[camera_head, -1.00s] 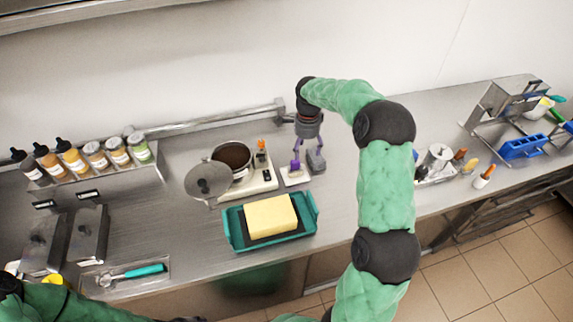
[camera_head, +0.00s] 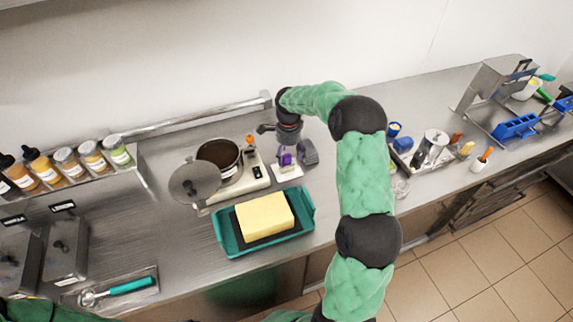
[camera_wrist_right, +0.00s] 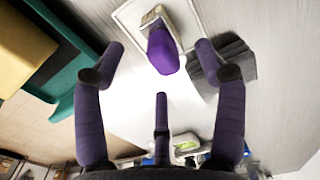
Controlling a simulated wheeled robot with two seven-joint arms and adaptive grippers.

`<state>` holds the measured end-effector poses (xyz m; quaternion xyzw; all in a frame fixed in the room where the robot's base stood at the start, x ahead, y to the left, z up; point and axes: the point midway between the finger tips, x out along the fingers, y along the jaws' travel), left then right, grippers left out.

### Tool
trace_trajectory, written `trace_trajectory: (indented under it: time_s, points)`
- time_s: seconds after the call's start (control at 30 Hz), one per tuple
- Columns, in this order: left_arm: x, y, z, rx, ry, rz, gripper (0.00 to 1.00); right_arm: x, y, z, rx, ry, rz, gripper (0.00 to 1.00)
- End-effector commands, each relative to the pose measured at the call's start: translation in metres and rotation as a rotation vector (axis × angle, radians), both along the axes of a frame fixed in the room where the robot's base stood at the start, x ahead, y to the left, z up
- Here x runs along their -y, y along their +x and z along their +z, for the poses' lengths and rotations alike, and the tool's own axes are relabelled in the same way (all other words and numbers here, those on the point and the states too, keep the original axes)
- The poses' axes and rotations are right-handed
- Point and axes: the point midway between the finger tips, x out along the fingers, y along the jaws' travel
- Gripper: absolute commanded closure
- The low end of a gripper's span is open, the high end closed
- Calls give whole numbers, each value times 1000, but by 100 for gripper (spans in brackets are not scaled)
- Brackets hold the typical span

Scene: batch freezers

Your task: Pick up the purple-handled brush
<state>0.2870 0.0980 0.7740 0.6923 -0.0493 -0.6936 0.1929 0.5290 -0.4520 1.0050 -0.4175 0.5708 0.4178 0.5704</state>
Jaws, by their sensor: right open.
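The purple-handled brush (camera_head: 286,159) stands on a small white tray (camera_head: 288,173) on the steel counter, right of the hot plate. In the right wrist view its purple handle (camera_wrist_right: 163,52) points towards my gripper, and its pale head lies on the tray (camera_wrist_right: 188,16) beyond. My right gripper (camera_head: 288,150) is right above the brush, partly covering it in the head view. In the wrist view the right gripper (camera_wrist_right: 161,66) is open, its fingers spread around the handle's end with gaps; whether they reach down to it is hard to tell. My left gripper is not in view.
A folded grey cloth (camera_head: 308,152) lies close right of the brush. A pot (camera_head: 219,157) with its lid aside stands on the hot plate (camera_head: 255,180) to the left. A teal tray (camera_head: 233,243) with a yellow block (camera_head: 265,214) is in front. Small containers stand farther right.

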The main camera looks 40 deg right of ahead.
Motion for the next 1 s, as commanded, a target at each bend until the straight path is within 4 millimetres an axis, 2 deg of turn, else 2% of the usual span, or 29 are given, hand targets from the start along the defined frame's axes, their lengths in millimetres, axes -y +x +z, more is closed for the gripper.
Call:
trace_trajectory:
  time_s: [0.17, 0.4, 0.67, 0.7, 0.77, 0.9, 1.0]
  points:
    - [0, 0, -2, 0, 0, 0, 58, -2, 0, -14, -2, 2, 1, 29]
    - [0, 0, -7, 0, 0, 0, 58, -3, 0, -47, -3, 1, -1, 29]
    - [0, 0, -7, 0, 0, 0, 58, -3, 1, -52, 0, 0, 0, 29]
    - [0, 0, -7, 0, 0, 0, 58, -3, 1, -52, 0, 0, 0, 32]
    - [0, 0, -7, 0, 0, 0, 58, -3, 1, -52, 0, 0, 0, 48]
    - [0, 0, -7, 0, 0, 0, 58, -3, 1, -52, 0, 0, 0, 88]
    - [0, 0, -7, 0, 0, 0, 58, -3, 1, -52, 0, 1, 0, 90]
